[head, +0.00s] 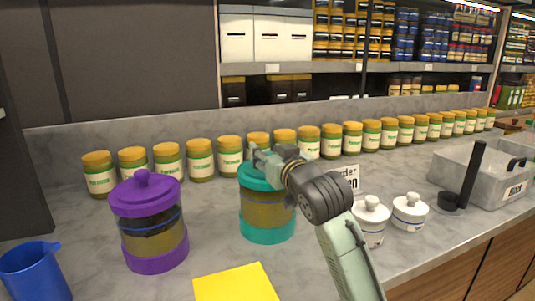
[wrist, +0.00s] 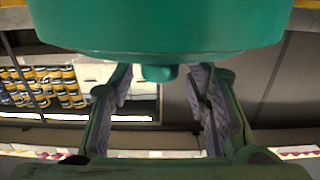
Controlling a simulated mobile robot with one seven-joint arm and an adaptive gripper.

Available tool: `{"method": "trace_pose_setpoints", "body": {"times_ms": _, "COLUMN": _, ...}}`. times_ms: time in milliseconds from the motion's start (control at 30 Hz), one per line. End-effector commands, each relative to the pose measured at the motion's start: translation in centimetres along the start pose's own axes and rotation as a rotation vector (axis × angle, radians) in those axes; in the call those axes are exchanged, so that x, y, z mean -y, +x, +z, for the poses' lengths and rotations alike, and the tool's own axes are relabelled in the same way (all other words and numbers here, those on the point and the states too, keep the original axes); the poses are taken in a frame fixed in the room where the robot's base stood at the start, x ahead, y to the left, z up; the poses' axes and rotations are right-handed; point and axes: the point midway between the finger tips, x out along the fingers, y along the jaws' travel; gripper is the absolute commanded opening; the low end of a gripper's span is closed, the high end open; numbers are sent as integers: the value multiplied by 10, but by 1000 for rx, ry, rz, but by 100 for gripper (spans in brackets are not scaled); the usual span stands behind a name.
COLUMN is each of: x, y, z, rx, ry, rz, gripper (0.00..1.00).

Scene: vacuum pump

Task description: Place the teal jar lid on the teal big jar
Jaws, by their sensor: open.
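The teal big jar (head: 268,226) stands on the counter, with a see-through brownish body and a teal base. The teal jar lid (head: 256,180) sits on top of it and looks level; my gripper partly hides it. My gripper (head: 263,156) is at the lid's top, reaching in from the right. In the wrist view the lid (wrist: 155,25) fills the top of the picture, with its small knob (wrist: 159,74) pointing down. The open fingers (wrist: 160,90) stand on either side of the knob, with a gap on both sides.
A purple lidded jar (head: 150,225) stands to the left, and a blue jug (head: 36,272) at the front left. Yellow-lidded jars (head: 200,160) line the back. White pots (head: 370,222) and a grey bin (head: 480,172) are on the right. A yellow sheet (head: 236,284) lies in front.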

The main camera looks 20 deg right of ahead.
Motion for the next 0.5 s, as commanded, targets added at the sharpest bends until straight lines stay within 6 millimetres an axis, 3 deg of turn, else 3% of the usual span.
{"method": "trace_pose_setpoints", "body": {"times_ms": 300, "x": 0, "y": -67, "z": 4, "rx": -4, "ry": 0, "rz": 2, "gripper": 44}}
{"method": "trace_pose_setpoints", "body": {"times_ms": 500, "x": -1, "y": -100, "z": 3, "rx": -2, "ry": 1, "rz": 1, "gripper": 44}}
